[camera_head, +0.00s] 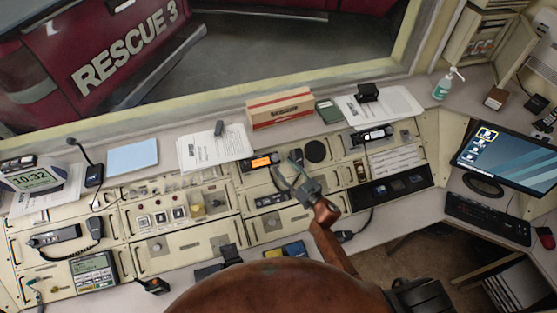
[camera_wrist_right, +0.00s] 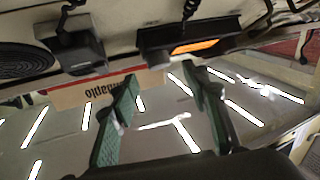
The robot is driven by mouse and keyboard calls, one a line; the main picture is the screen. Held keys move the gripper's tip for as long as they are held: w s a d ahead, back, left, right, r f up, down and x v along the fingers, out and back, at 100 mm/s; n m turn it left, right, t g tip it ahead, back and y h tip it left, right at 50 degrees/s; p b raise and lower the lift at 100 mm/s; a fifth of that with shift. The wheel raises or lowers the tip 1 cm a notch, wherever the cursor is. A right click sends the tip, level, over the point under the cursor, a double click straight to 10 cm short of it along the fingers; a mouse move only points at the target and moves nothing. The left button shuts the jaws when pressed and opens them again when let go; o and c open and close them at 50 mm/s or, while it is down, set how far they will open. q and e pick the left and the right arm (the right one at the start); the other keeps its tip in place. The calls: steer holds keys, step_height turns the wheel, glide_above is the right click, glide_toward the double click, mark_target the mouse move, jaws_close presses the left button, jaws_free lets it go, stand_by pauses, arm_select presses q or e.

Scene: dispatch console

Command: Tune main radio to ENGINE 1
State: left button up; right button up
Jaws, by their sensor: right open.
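The radio with a lit orange display (camera_head: 261,161), which I take as the main radio, is set in the upper middle of the console. Its text is too small to read. The radio's dark body (camera_wrist_right: 158,40) and orange display (camera_wrist_right: 195,46) also show in the right wrist view, upside down, beyond the fingers. My right gripper (camera_head: 284,170) is open and empty, just right of and in front of the radio. In the wrist view its two green fingers (camera_wrist_right: 160,82) stand apart and touch nothing that I can see. The radio's knobs cannot be made out. My left gripper is not in view.
A black handset (camera_wrist_right: 75,48) with a coiled cord and a round speaker (camera_wrist_right: 22,62) are beside the radio. A cardboard box (camera_head: 280,108) stands behind it. A monitor (camera_head: 506,158) is at right; a desk clock (camera_head: 32,178) is at left.

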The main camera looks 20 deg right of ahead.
mark_target(277, 158)
steer(key=x, duration=0.3)
steer(key=shift+w, duration=0.3)
steer(key=shift+w+a, duration=0.15)
steer(key=shift+w, duration=0.15)
steer(key=c, duration=0.5)
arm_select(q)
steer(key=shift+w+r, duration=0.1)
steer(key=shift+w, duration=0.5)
arm_select(e)
steer(key=c, duration=0.6)
